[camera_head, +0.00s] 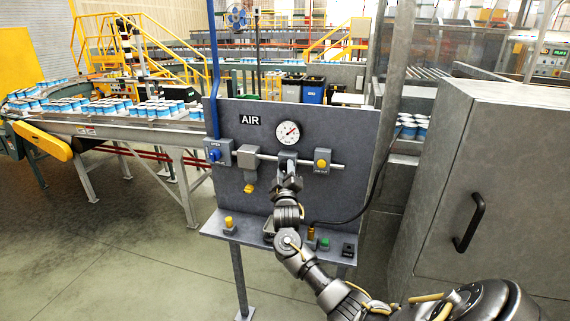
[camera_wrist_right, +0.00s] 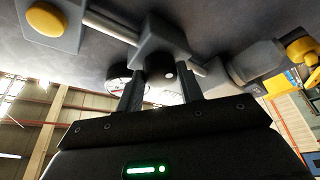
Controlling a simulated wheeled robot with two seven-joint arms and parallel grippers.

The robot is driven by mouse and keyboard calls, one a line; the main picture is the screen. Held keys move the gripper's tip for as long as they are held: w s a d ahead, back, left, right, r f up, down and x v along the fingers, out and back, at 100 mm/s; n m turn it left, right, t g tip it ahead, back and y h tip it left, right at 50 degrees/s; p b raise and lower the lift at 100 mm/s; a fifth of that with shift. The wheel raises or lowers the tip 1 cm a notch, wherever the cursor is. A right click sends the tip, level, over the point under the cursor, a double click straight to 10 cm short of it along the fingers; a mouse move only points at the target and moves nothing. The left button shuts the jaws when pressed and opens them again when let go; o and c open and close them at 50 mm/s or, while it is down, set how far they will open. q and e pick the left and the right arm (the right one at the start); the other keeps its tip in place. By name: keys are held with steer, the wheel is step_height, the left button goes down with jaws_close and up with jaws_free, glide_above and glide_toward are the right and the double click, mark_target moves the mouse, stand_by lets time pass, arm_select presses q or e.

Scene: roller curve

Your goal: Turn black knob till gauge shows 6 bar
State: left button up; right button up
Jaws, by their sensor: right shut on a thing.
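The round white gauge (camera_head: 287,132) sits on the grey panel under the AIR sign. Its red needle points to the upper right; the numbers are too small to read. The grey regulator block (camera_head: 287,156) is just below the gauge, on a horizontal pipe. My right gripper (camera_head: 289,177) comes up from below to this block and hides the knob in the head view. In the right wrist view the black knob (camera_wrist_right: 167,72) is between the two fingers of my gripper (camera_wrist_right: 162,88), which are shut on it. Part of the gauge (camera_wrist_right: 118,84) shows behind. My left gripper is not in view.
A blue valve (camera_head: 215,154) is left of the regulator, and a unit with a yellow button (camera_head: 321,161) is right. A yellow-tipped part (camera_head: 249,187) hangs below the pipe. A shelf (camera_head: 253,233) with buttons juts out below. A grey cabinet (camera_head: 500,180) stands close on the right.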

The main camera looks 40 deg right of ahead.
steer(key=shift+n+p, duration=0.35)
steer(key=shift+n, duration=0.15)
steer(key=o, duration=1)
steer(key=shift+s+a+f, duration=0.2)
steer(key=shift+s+a, duration=0.05)
steer(key=shift+s, duration=0.05)
steer(key=b+v, duration=0.3)
steer(key=v, duration=0.7)
steer(key=shift+r+b, duration=0.25)
steer(key=shift+b, duration=0.05)
